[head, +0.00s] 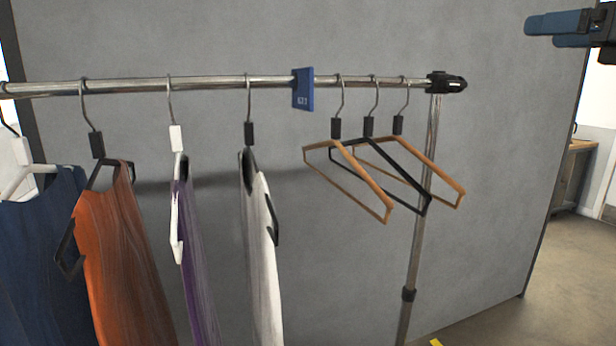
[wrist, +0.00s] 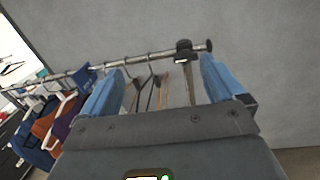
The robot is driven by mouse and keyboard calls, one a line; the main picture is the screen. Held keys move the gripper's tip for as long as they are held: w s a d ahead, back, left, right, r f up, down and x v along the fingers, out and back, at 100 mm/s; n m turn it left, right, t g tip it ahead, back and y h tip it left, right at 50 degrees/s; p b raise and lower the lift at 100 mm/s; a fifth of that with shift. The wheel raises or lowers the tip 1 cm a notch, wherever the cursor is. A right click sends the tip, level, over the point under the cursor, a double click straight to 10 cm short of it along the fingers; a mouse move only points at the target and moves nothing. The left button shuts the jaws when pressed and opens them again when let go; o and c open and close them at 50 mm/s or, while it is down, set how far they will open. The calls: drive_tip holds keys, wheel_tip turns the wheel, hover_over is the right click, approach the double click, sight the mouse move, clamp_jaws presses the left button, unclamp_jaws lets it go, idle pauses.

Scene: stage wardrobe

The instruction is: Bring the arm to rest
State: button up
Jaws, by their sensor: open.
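My gripper (head: 560,30) is at the top right corner of the head view, with blue fingers pointing left. It is right of the end of the clothes rail and above it, apart from it. In the wrist view my gripper (wrist: 160,90) has its two blue fingers spread wide. Nothing is held between them; the rail and hangers show behind the gap. Most of the arm is out of the head view.
A metal rail (head: 210,83) carries several garments at left, a blue divider tag (head: 303,89), and empty hangers (head: 375,170) at right. A post (head: 420,230) supports its right end. A grey panel (head: 480,190) stands behind. Open floor (head: 560,270) lies at right.

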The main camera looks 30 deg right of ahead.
drive_tip(key=w+a+f+m+t+y+b, duration=0.15)
drive_tip(key=a+f+m+t+y, duration=0.45)
drive_tip(key=a+f, duration=0.75)
drive_tip(key=w+a+f+m+t+y+b, duration=0.1)
drive_tip(key=a+f+m+t+y+b, duration=0.2)
drive_tip(key=a+f+m, duration=0.75)
drive_tip(key=s+a+f+m+g+h+b, duration=0.1)
drive_tip(key=s+a+f+m+h, duration=0.25)
drive_tip(key=f+m, duration=0.2)
drive_tip(key=s+a+f+m+g+h+b, duration=0.1)
drive_tip(key=s+a+f+m+g+h, duration=0.15)
drive_tip(key=a+f+m, duration=0.35)
drive_tip(key=s+a+f+m+g+h+b, duration=0.1)
drive_tip(key=s+a+f+m+h, duration=0.25)
drive_tip(key=f, duration=0.45)
drive_tip(key=s+a+f+m+g+y+b, duration=0.2)
drive_tip(key=s+f+g, duration=0.6)
drive_tip(key=s+f, duration=0.5)
drive_tip(key=shift+s+a+f+y, duration=0.2)
drive_tip(key=shift+s+f+y, duration=0.3)
drive_tip(key=shift+s, duration=0.6)
